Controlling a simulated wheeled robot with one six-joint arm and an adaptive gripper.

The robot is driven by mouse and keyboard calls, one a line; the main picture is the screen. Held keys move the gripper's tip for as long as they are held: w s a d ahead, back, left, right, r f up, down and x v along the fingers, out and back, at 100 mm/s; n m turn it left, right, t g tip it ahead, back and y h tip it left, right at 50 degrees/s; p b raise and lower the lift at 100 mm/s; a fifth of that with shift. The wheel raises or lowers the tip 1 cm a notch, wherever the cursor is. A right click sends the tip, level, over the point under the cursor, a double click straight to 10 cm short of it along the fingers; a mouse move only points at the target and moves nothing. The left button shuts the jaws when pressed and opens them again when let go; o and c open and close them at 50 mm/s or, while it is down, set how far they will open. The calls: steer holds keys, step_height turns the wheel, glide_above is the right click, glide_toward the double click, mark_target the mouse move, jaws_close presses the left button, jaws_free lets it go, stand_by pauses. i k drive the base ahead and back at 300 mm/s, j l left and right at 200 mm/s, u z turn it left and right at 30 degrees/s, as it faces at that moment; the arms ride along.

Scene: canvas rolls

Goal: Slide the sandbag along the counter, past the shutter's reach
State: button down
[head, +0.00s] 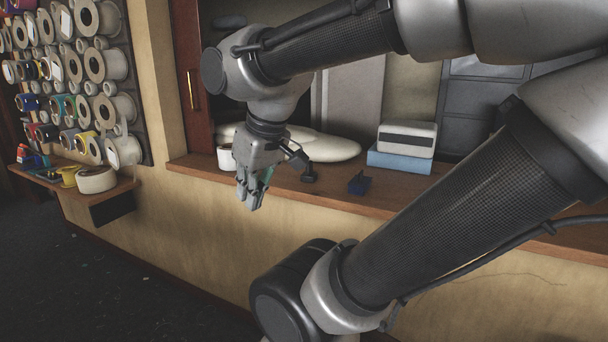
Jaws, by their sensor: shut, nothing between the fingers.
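A pale, rounded bag (330,149), which looks like the sandbag, lies flat on the wooden counter (315,190). My wrist hides part of its middle, and its left end shows beyond the wrist. A dark red panel with a brass handle (191,80), perhaps the shutter, stands upright at the left end of the opening. My gripper (250,205) points down in front of the counter's front edge, nearer than the bag. Its fingers are together and empty. I cannot tell whether it touches the counter edge.
A white roll or cup (226,158) stands on the counter left of my gripper. A white box (407,138) rests on a blue box (399,161).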

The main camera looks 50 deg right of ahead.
mark_target(359, 185)
steer(key=i+z, duration=0.2)
steer(key=i, duration=0.2)
steer(key=i+j+z, duration=0.15)
steer(key=i, duration=0.2)
steer(key=i+z, duration=0.15)
steer(key=z, duration=0.25)
steer(key=i+j+z, duration=0.1)
steer(key=z, duration=0.25)
steer(key=i+j+z, duration=0.1)
steer(key=z, duration=0.3)
steer(key=i+z, duration=0.1)
steer(key=z, duration=0.25)
steer(key=i+j+z, duration=0.1)
steer(key=z, duration=0.25)
steer(key=i+j+z, duration=0.15)
steer(key=z, duration=0.2)
